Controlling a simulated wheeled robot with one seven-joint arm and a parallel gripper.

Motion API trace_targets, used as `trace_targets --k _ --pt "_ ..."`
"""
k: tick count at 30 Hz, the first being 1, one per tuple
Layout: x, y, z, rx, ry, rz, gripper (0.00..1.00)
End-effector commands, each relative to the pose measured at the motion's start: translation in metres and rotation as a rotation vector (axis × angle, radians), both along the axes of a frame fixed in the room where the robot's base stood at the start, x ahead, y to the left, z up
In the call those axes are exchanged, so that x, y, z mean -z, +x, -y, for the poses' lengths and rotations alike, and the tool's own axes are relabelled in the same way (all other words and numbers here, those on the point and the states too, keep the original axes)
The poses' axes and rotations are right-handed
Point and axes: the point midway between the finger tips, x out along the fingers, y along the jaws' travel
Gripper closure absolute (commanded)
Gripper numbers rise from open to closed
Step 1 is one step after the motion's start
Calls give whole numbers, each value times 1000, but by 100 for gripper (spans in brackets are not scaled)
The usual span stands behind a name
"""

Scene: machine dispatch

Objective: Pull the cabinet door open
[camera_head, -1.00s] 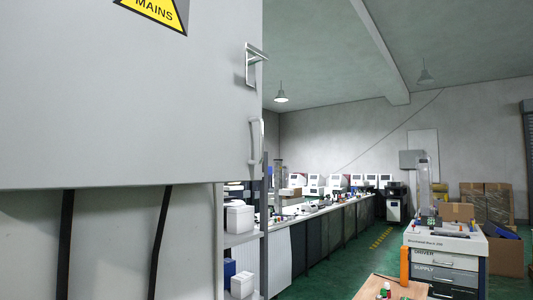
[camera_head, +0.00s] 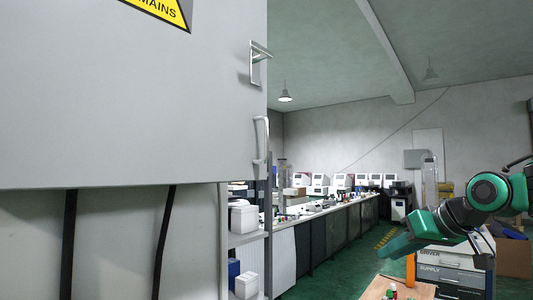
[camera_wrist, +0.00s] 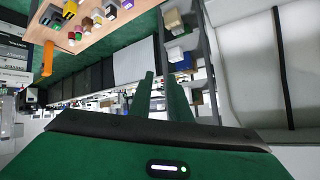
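The grey cabinet door (camera_head: 130,110) fills the left of the head view and looks closed. A yellow warning sign (camera_head: 165,10) is on its face. A pale, upright bar handle (camera_head: 260,142) is near its right edge, with a metal latch-like fitting (camera_head: 258,65) above. My green arm shows at the right of the head view, well apart from the handle. In the wrist view, my gripper (camera_wrist: 160,76) shows two dark green fingers with a gap and nothing between them. The handle is not clear in the wrist view.
A shelf with white boxes (camera_head: 243,217) stands below and right of the cabinet. A long workbench (camera_head: 325,218) runs to the back. A wooden table (camera_head: 405,288) and a drawer unit (camera_head: 455,277) stand at the lower right. Green floor (camera_head: 340,275) is free between.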

Motion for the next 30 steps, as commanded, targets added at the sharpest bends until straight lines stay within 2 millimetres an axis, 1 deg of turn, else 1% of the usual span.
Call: trace_targets --k 1,2,3,5,6,9,12,15,19,23,30 --pt "-40 21 -27 -90 20 103 83" --pt "-63 29 -44 -145 35 163 83" --pt "-93 36 -67 -219 57 239 83" --pt "-133 38 -100 -326 93 339 83" --pt "-157 36 -119 -394 116 398 83" --pt "-203 22 -160 -541 172 512 83" --pt "-232 5 -186 -650 216 582 83" --pt "-247 -7 -200 -714 243 617 83" --pt "-253 -11 -210 -741 257 632 83" --pt "-253 -5 -224 -743 258 631 83" --pt "-253 15 -262 -742 258 630 83"
